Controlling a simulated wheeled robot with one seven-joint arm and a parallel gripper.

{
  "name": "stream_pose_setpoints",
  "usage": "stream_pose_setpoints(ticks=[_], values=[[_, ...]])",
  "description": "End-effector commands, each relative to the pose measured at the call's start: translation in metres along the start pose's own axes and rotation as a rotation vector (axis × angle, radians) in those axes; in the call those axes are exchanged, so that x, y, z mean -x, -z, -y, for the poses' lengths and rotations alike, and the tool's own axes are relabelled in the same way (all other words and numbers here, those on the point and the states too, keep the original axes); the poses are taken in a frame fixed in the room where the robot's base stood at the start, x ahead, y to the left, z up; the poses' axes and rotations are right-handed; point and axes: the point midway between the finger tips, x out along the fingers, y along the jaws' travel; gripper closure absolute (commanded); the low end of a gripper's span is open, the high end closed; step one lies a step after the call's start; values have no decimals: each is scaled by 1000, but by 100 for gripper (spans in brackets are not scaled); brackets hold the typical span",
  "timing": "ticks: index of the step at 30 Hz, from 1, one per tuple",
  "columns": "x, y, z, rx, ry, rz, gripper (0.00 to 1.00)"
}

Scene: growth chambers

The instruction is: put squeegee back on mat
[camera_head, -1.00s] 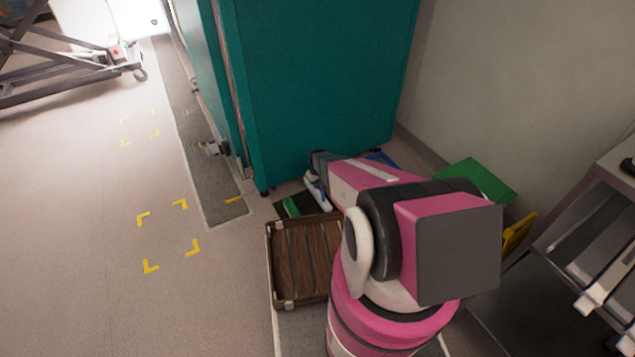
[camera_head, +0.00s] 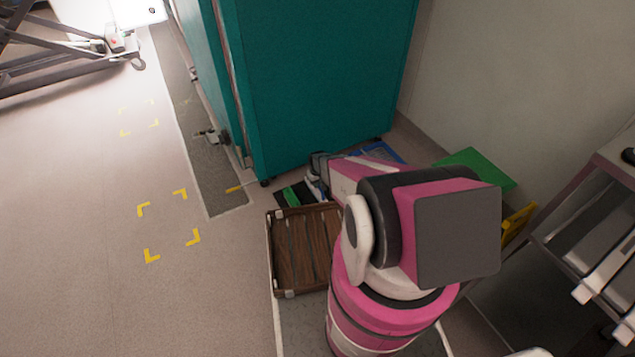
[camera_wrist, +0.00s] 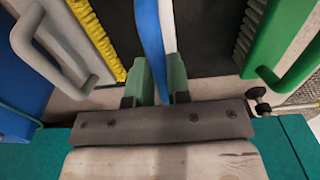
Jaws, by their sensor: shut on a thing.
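My gripper (camera_wrist: 160,82) is shut on a slim blue and white thing, seemingly the squeegee (camera_wrist: 152,35), which runs up out of the wrist view between the two green fingers. A dark surface (camera_wrist: 210,35), likely the mat, lies behind it; whether the squeegee touches it I cannot tell.
The teal chamber (camera_head: 315,85) stands right behind the mat area. A brown slatted crate (camera_head: 303,250) sits in front of it. A green panel (camera_head: 475,168) and a yellow piece (camera_head: 518,226) are by the wall, with a metal rack (camera_head: 590,240) at right.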

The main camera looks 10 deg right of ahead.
Motion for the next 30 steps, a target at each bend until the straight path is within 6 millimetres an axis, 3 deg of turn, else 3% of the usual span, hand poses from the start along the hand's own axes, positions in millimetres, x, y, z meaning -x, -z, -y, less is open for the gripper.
stream_pose_setpoints(ticks=[7, 8, 9, 10, 11, 22, 30], values=[[0, 0, 0, 0, 0, 0, 100], [0, 0, 0, 0, 0, 0, 79], [0, 0, 0, 0, 0, 0, 66], [0, 0, 0, 0, 0, 0, 57], [0, 0, 0, 0, 0, 0, 53], [3, 0, 0, 0, 0, 0, 53], [33, -2, 1, 0, 0, 0, 53]])
